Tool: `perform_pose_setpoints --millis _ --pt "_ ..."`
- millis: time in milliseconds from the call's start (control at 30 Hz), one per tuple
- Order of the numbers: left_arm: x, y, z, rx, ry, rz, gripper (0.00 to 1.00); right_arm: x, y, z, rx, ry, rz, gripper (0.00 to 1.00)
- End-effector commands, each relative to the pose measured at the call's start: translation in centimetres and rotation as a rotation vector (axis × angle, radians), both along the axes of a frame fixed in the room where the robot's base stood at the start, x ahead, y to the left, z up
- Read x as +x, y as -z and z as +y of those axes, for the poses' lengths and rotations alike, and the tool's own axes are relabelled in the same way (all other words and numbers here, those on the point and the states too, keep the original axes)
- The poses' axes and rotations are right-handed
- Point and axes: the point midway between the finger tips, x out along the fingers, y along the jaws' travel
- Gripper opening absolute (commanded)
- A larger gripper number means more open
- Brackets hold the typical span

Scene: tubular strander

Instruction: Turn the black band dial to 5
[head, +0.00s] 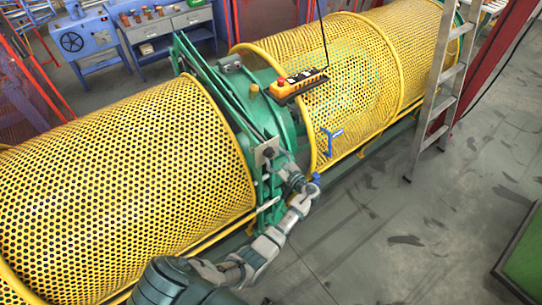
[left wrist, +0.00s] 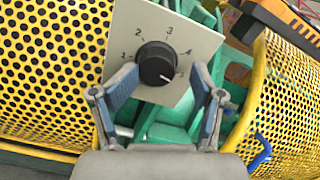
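The black band dial (left wrist: 157,63) is a round black knob on a light grey plate (left wrist: 195,38) with the numbers 1 to 4 readable around it. Its white pointer mark faces the lower right, past the 4; a 5 there is not clearly readable. My left gripper (left wrist: 165,82) is open, its two blue-padded fingers on either side of the knob's lower part. Contact with the knob cannot be told. In the head view my left gripper (head: 292,178) is at the green frame, close to the small plate (head: 266,154). My right gripper is out of view.
Yellow perforated guards (head: 120,190) flank the green frame (head: 265,110). A blue handle (left wrist: 262,152) is on the right-hand guard. A ladder (head: 440,95) stands at the right. The floor in front is clear.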

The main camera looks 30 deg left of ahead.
Motion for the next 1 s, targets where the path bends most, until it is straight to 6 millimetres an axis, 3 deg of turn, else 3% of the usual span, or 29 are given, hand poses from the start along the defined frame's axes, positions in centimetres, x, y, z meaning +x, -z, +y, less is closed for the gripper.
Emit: perform_pose_setpoints --millis 200,333,800,1000 --pt "-0.1 0.2 0.4 -0.005 0.0 0.001 0.67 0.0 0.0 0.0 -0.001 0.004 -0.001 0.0" --pt "-0.5 0.4 -0.4 -0.009 0.001 0.002 0.67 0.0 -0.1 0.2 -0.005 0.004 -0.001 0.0" --pt "-3.8 0.1 -10.6 0.004 0.002 0.003 0.67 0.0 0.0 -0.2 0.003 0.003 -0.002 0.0" --pt "-4.4 0.2 -11.8 0.003 0.002 0.003 0.67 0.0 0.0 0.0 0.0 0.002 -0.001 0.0"
